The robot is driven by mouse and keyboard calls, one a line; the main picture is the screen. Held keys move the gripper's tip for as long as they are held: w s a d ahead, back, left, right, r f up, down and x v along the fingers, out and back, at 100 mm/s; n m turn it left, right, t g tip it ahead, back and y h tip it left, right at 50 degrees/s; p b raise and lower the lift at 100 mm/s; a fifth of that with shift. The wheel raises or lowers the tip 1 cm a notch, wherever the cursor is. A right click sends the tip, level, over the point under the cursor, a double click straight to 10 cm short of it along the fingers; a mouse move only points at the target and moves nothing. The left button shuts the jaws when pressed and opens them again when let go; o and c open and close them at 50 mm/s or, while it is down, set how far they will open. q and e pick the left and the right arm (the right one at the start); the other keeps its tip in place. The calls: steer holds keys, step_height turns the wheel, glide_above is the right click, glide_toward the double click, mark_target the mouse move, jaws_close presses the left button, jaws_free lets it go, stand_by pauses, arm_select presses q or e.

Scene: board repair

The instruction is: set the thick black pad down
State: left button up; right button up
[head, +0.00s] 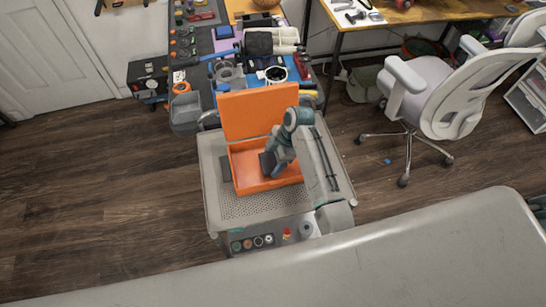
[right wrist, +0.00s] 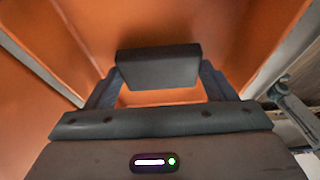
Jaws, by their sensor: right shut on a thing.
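The thick black pad (right wrist: 158,66) is held between the two fingers of my right gripper (right wrist: 160,88) in the right wrist view. In the head view the right gripper (head: 272,160) reaches down into the open orange case (head: 238,173), and the dark pad (head: 267,162) shows at its tip. The gripper is shut on the pad. The orange case floor lies below the pad in the wrist view; I cannot tell whether they touch. The raised orange lid (head: 250,112) stands at the back of the case. My left gripper does not show.
The case rests on a grey perforated deck (head: 250,207). Behind it a workbench (head: 204,48) is crowded with tools and parts. A white office chair (head: 450,95) stands at the right. A wooden desk (head: 420,14) is at the back right. The wooden floor at the left is clear.

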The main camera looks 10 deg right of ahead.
steer(key=shift+f, duration=0.25)
steer(key=shift+f, duration=0.15)
steer(key=o, duration=1.3)
steer(key=b+v, duration=0.3)
steer(key=v, duration=0.9)
